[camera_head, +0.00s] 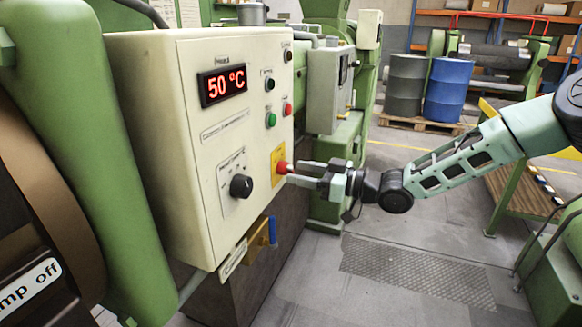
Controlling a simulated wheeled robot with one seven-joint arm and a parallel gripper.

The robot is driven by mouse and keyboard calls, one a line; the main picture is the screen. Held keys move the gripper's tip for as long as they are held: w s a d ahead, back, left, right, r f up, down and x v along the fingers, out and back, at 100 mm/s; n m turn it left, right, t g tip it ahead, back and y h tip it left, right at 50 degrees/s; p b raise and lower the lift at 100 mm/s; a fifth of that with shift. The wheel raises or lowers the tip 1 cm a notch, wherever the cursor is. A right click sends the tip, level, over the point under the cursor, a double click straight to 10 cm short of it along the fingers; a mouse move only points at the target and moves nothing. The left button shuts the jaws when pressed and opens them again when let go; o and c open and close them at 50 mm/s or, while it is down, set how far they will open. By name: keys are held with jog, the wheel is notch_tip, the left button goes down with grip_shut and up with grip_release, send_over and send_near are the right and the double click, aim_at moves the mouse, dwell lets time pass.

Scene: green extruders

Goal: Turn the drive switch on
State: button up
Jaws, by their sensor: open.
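A cream control box (150,130) on the green machine carries several controls; their small labels are too blurred to read, so I cannot tell which one is the drive switch. A large black rotary knob (241,186) sits low on its front face. A smaller black knob (269,84) and another black control (287,55) sit higher, near a green button (271,120) and a red button (288,109). A red knob (282,168) sits on a yellow plate. My gripper (293,172) is open, its fingertips close to the red knob; contact is unclear.
A display (222,86) on the box reads 50 °C. A blue-handled part (272,231) is below the box. A grey box (328,90) stands behind. Drums (447,90) stand on a pallet farther back. The floor (395,210) right of the box is largely clear.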

aim_at(293, 171)
jog(key=shift+x, duration=1.65)
jog(key=c, duration=1)
